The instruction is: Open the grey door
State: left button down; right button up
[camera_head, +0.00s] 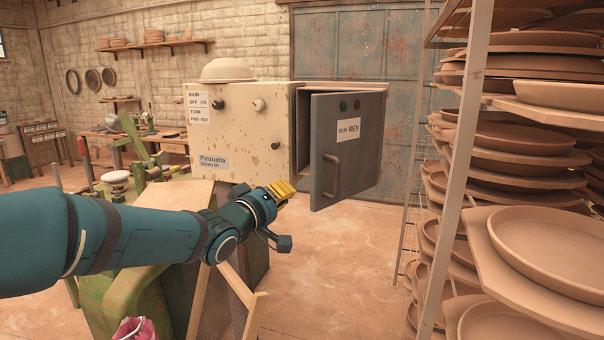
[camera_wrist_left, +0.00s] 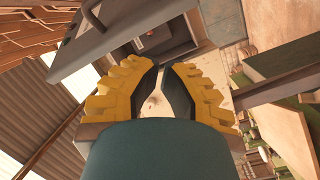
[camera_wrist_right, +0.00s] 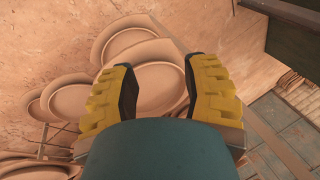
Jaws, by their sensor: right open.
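The grey door (camera_head: 347,150) is on the front of the cream speckled cabinet (camera_head: 255,140), right of its control panel. It stands ajar, its left edge swung out toward me, with a dark gap behind that edge. It has a curved handle (camera_head: 331,176) and an REV label. My left gripper (camera_head: 284,190) is left of the door's lower edge and apart from the handle. In the left wrist view its fingertips (camera_wrist_left: 160,70) nearly meet, with nothing between them. The door (camera_wrist_left: 95,40) and handle (camera_wrist_left: 92,16) show there at upper left. My right gripper (camera_wrist_right: 160,72) is open and empty.
A rack (camera_head: 466,170) of clay plates stands close on the right. A green machine (camera_head: 130,290) and a wooden board (camera_head: 175,196) are below the cabinet at left. The floor (camera_head: 335,270) between the cabinet and the rack is clear. Round plates (camera_wrist_right: 160,88) show beyond my right gripper.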

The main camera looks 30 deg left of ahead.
pick_arm(q)
jog(key=w+n+y, duration=0.1)
jog(key=w+n, duration=0.6)
jog(key=w, duration=0.1)
jog(key=shift+w+r+n+p, duration=0.2)
jog(key=shift+r+n+p, duration=0.15)
jog(key=shift+r+n, duration=0.05)
dwell(0.5)
dwell(0.4)
